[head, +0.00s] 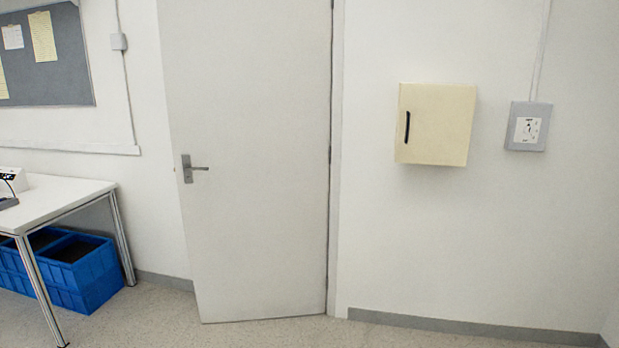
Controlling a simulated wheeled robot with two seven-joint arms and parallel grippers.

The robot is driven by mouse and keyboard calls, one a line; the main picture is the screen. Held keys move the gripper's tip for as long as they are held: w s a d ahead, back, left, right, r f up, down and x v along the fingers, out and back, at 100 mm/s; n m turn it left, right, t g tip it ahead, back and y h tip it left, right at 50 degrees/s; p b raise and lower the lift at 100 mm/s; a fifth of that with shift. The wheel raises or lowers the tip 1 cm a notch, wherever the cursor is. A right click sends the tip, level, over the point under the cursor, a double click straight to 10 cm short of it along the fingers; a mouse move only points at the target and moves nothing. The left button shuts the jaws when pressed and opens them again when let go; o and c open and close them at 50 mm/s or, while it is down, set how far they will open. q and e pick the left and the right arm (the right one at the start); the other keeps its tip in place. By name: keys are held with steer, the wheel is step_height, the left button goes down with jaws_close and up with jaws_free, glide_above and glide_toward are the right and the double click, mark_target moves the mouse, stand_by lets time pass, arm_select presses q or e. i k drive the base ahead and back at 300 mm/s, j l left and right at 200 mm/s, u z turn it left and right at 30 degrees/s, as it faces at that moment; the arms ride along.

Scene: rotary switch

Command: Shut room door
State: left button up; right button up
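The room door (255,230) is a plain white leaf in the middle of the head view. Its hinges are on the right, along the door frame (336,150). Its lever handle (192,168) is silver and sits near the left edge. The leaf's bottom edge slants, with the handle side lower and nearer to me, so the door appears to stand ajar into the room. The left side of the frame is hidden behind the leaf. Neither of my grippers shows in the head view.
A white table (60,200) stands at the left, with blue crates (85,278) under it. A cream wall cabinet (436,125) and a grey rotary switch box (527,127) hang right of the door. The floor (250,335) before the door is clear.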

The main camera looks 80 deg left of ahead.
mark_target(248, 83)
steer(key=u, duration=3.2)
steer(key=i+l, duration=0.1)
steer(key=i, duration=1.45)
